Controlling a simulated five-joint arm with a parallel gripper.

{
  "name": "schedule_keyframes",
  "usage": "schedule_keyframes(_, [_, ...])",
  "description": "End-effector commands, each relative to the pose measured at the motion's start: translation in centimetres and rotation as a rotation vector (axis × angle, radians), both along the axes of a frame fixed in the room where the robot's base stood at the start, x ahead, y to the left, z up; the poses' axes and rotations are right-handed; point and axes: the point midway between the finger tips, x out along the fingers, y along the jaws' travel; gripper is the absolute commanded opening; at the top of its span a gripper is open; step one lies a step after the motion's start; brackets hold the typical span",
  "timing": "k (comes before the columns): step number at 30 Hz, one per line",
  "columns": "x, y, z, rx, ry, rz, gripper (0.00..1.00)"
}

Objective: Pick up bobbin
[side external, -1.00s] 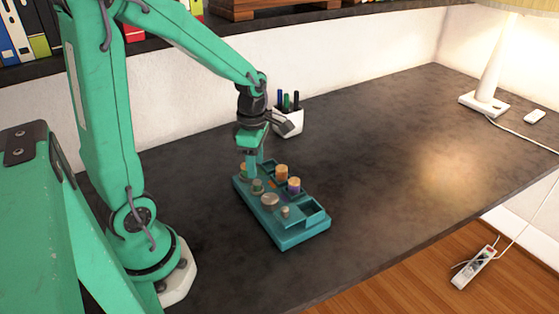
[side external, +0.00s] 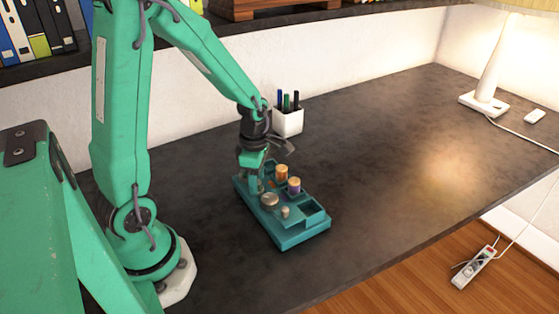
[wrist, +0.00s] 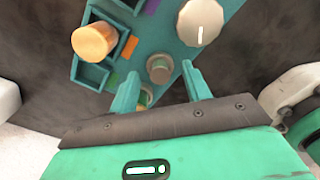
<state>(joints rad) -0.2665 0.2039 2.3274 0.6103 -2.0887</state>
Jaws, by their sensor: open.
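A teal tray (side external: 290,240) lies on the dark desk and also shows in the wrist view (wrist: 192,52). Two bobbins stand in it in the side view: an orange-topped one (side external: 281,172) and one with a purple body (side external: 294,186). A bobbin with an orange-tan top (wrist: 94,41) is at upper left in the wrist view, in a compartment left of the fingers. My gripper (side external: 255,187) is low over the tray's left part. In the wrist view my gripper (wrist: 160,82) is open, with a grey round knob (wrist: 159,68) around the gap between its fingertips.
The tray also bears a large pale dial (side external: 270,200), a small knob (side external: 285,212) and empty compartments. A white pen cup (side external: 288,121) stands behind the tray. A lamp (side external: 484,102) stands at the far right. The desk right of the tray is clear.

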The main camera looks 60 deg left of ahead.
Motion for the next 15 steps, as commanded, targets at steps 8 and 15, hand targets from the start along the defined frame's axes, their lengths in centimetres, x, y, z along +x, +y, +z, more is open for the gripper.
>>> schedule_keyframes(8, [-0.01,-0.01,-0.12,0.000,0.000,0.000,0.48])
schedule_keyframes(15, [-0.01,-0.01,-0.11,0.000,0.000,0.000,0.48])
